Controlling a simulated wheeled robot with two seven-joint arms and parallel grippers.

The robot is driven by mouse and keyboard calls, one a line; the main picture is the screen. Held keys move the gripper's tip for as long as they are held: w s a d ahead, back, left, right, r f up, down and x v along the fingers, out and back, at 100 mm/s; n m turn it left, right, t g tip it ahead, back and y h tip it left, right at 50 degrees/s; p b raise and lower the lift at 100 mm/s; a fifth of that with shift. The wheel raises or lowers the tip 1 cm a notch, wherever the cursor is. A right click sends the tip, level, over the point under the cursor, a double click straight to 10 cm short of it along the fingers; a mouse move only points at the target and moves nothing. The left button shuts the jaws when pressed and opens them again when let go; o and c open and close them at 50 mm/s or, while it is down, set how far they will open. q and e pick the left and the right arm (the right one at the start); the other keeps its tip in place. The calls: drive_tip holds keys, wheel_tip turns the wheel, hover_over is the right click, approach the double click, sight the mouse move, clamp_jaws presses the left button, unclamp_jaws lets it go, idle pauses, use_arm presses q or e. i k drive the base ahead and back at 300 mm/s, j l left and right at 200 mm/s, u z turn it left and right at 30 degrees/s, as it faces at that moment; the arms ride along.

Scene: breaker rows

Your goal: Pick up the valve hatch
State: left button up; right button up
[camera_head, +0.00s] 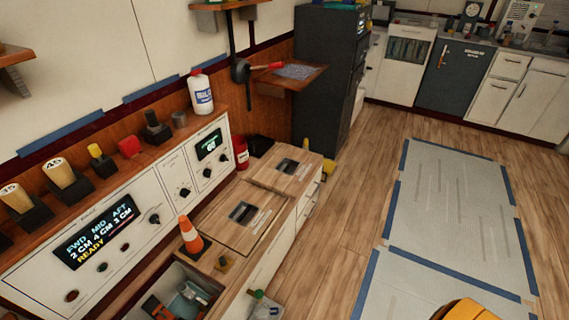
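Two wooden hatch-like panels lie flat on the low cabinet beside the control console. The nearer panel (222,232) has a dark recessed square and a small pale label. The farther panel (268,175) has a similar dark recess. Any wording on the labels is too small to read, so I cannot tell which one is the valve hatch. Neither of my grippers is in view.
An orange traffic cone (190,236) stands beside the nearer panel. An open bin (180,295) with tools is below it. The console (110,235) runs along the left wall. A dark cabinet (325,80) stands behind.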

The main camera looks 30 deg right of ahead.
sight(287, 170)
drive_tip(key=i+l+u, duration=0.15)
drive_tip(key=l, duration=0.35)
drive_tip(key=i+l+u, duration=0.1)
drive_tip(key=l, duration=0.4)
drive_tip(key=i+l+u, duration=0.15)
drive_tip(key=l, duration=0.4)
drive_tip(key=i+l+u, duration=0.1)
drive_tip(key=l, duration=0.4)
